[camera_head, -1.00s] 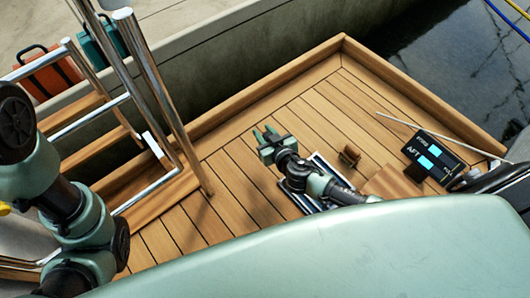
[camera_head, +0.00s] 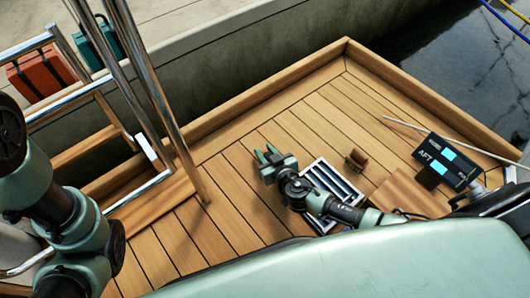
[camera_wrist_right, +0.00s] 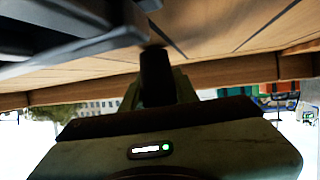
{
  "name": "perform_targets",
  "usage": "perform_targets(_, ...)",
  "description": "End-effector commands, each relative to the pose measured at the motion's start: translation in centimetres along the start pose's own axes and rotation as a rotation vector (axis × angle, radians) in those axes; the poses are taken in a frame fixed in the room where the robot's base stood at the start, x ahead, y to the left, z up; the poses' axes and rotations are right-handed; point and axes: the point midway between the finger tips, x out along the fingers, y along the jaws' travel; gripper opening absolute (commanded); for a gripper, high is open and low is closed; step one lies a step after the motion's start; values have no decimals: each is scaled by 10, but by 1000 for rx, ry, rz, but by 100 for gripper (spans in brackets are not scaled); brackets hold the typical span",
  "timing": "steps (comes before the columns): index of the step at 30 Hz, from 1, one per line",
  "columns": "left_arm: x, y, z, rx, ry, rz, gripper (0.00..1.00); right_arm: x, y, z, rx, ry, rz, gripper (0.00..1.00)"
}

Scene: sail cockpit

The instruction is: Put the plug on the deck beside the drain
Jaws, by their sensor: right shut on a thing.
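The drain (camera_head: 345,172), a pale rectangular frame with dark slots, is set in the teak deck at the centre right of the head view. My right gripper (camera_head: 268,157) is low over the planks left of the drain, clear of its slots. The wrist view shows its green fingers shut on the plug (camera_wrist_right: 155,75), a dark cylinder. The plug's end is at or very near the deck; I cannot tell if it touches. The plug is not clearly seen in the head view. My left arm is at the left edge; its gripper is out of view.
A small brown wooden block (camera_head: 357,158) stands right of the drain. A dark instrument panel (camera_head: 447,160) is farther right. Steel rails (camera_head: 150,90) and wooden steps (camera_head: 88,150) are at the left. A raised wooden edge (camera_head: 262,100) borders the deck. The planks left of the gripper are clear.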

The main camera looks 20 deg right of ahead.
Motion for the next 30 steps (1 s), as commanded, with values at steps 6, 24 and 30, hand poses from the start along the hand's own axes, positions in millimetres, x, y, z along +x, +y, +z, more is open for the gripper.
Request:
perform_targets(6, -5, 1, -2, 0, 0, 0, 36, 2, 0, 4, 0, 0, -1, 38)
perform_targets(24, 10, -2, 4, 1, -1, 0, 36, -21, 0, -2, 2, -4, -1, 51)
perform_targets(30, 25, -5, 9, 1, -1, 0, 36, -67, 0, -2, 1, -4, 0, 51)
